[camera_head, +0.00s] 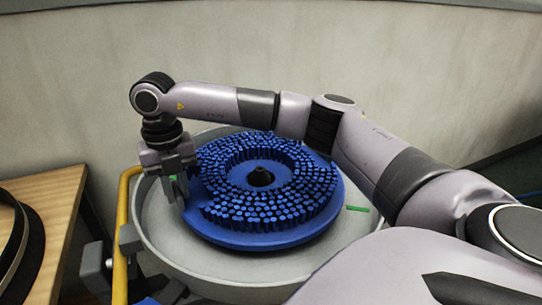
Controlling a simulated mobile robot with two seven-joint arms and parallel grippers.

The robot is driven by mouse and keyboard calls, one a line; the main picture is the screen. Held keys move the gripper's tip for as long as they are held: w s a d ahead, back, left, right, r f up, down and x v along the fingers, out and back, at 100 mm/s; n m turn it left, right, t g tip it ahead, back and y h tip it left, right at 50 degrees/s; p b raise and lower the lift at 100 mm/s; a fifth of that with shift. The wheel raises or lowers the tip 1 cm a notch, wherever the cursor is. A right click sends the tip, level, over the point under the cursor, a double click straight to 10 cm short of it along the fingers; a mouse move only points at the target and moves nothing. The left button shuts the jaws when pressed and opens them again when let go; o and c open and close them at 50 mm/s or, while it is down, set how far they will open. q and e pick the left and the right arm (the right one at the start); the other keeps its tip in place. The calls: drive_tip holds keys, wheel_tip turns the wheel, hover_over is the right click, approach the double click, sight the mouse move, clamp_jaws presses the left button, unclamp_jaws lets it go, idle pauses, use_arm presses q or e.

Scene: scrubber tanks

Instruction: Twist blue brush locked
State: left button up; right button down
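The blue brush (262,238) is a round disc with rings of short blue bristles facing up and a dark hub at its centre. It lies in the grey round tank (160,248). My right arm reaches across above the far side of the brush. My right gripper (179,188) points down at the brush's left edge, close to the tank's rim. Its fingertips are small and partly hidden, so I cannot tell whether they touch or grip the brush. My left gripper is out of view.
A yellow rail (121,230) runs up the tank's left side, with grey brackets beside it. A wooden table (55,205) with a dark ring-shaped object (32,250) stands at the left. Green marks (357,209) show on the tank. A pale wall is behind.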

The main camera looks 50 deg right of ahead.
drive_tip(key=shift+w+d+m+p, duration=0.25)
drive_tip(key=shift+w+m, duration=0.1)
drive_tip(key=shift+w, duration=0.2)
drive_tip(key=shift+w+d+m+p, duration=0.25)
drive_tip(key=shift+w+m, duration=0.1)
drive_tip(key=shift+w, duration=0.15)
drive_tip(key=shift+w+d, duration=0.1)
drive_tip(key=shift+w, duration=0.15)
drive_tip(key=shift+w+m, duration=0.1)
drive_tip(key=shift+m, duration=0.2)
drive_tip(key=shift+w+d+m+p, duration=0.7)
drive_tip(key=shift+w+d+m, duration=0.1)
drive_tip(key=shift+w, duration=0.25)
drive_tip(key=shift+w+d, duration=0.1)
drive_tip(key=shift+w+d+m+p, duration=0.65)
drive_tip(key=shift+w+d+m, duration=0.25)
drive_tip(key=shift+w+d, duration=0.05)
